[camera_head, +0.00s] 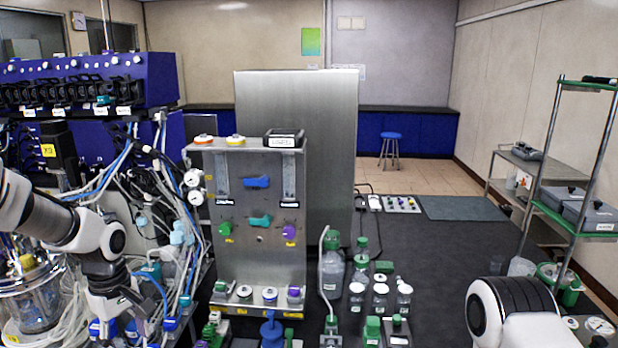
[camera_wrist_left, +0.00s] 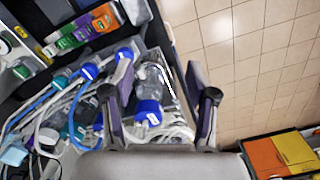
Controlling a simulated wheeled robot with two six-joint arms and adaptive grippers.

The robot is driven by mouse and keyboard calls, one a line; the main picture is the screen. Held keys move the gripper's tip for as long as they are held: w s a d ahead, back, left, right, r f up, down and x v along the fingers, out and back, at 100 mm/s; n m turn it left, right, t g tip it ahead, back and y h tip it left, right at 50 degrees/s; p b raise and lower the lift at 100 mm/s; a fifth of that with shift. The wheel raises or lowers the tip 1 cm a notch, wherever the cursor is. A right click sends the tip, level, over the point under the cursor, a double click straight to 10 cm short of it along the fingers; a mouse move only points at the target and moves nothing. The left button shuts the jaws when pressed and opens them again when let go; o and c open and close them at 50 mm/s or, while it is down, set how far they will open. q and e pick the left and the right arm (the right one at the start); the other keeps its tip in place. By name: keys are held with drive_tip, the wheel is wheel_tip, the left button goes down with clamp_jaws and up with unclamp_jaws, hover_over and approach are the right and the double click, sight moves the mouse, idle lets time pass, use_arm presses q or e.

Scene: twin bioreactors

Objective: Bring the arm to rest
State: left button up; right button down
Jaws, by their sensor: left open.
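My left arm (camera_head: 60,225) comes in from the left in the head view and bends down at its white wrist joint. My left gripper (camera_head: 115,312) hangs below it, dark, among hoses and bottles. In the left wrist view the two fingers of the gripper (camera_wrist_left: 160,95) stand wide apart. A clear bottle with a blue cap (camera_wrist_left: 148,112) shows between them, seemingly beyond them, and no grip on it is visible. My right arm (camera_head: 520,310) shows only as a white and black link at the lower right; its gripper is out of view.
A metal control panel (camera_head: 250,205) with knobs stands right of the left arm. A glass reactor vessel (camera_head: 30,300) and loose hoses lie close to the arm. Bottles with green caps (camera_head: 331,270) stand right of the panel. A shelf rack (camera_head: 545,170) is at far right.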

use_arm(q)
wheel_tip(320, 180, down, 9)
drive_tip(key=s+g+b, duration=0.2)
drive_tip(key=s+d+f+m+g+b, duration=0.1)
drive_tip(key=s+d+f+m+b, duration=0.2)
drive_tip(key=s+f, duration=0.75)
drive_tip(key=s+d+f+m+b, duration=0.2)
drive_tip(key=s+d+f+b, duration=0.1)
drive_tip(key=s+f, duration=0.75)
drive_tip(key=s+d+f+m+g+b, duration=0.1)
drive_tip(key=s+d+f+m+b, duration=0.2)
drive_tip(key=s+f, duration=0.75)
drive_tip(key=w+m+t, duration=0.3)
drive_tip(key=w+t, duration=0.1)
drive_tip(key=w, duration=0.2)
drive_tip(key=shift+w+f+m, duration=0.15)
drive_tip(key=shift+f+m, duration=0.25)
drive_tip(key=shift+f, duration=0.05)
use_arm(e)
wheel_tip(320, 180, down, 11)
drive_tip(key=shift+w, duration=0.35)
use_arm(q)
drive_tip(key=shift+a, duration=0.1)
